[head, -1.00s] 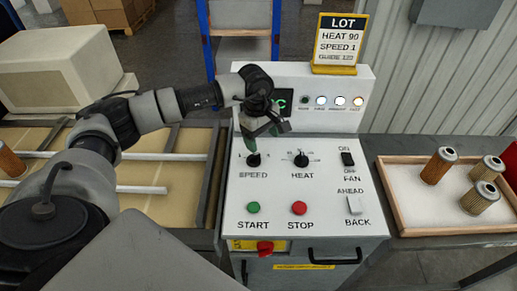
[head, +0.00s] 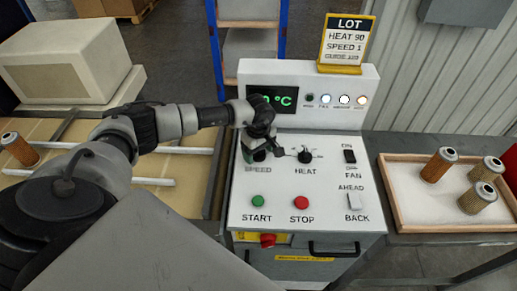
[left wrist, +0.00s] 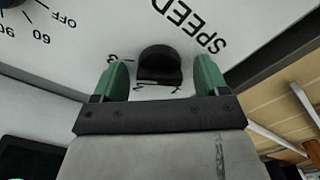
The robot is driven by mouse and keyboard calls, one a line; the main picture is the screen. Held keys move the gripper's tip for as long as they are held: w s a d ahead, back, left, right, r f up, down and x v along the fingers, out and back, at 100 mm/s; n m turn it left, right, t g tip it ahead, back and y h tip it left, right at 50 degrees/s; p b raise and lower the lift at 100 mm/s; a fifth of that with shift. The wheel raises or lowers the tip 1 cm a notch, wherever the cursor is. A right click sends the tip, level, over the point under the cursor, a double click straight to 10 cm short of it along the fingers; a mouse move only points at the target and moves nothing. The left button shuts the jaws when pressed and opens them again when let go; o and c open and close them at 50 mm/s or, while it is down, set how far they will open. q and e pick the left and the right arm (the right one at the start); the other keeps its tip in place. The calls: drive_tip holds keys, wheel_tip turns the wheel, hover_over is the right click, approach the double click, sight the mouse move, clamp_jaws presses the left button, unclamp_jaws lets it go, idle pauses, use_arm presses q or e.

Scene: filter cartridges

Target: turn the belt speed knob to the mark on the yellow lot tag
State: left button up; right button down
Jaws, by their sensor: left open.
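The black SPEED knob (head: 259,156) is on the white sloped control panel, mostly hidden by my left gripper (head: 261,148) in the head view. In the left wrist view the knob (left wrist: 159,60) lies between the two green fingertips of my left gripper (left wrist: 163,76). The fingers are open, with a gap on each side of the knob. Scale figures show around it, partly covered; I cannot tell which mark it points to. The yellow lot tag (head: 346,43) on top of the panel reads HEAT 90, SPEED 1. My right gripper is not in view.
The HEAT knob (head: 305,156) is just right of the gripper. The green START button (head: 258,201), red STOP button (head: 301,202) and FAN switch (head: 349,156) are also on the panel. A wooden tray (head: 392,200) with filter cartridges stands at the right.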

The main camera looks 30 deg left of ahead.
use_arm(q)
drive_tip(key=c, duration=0.9)
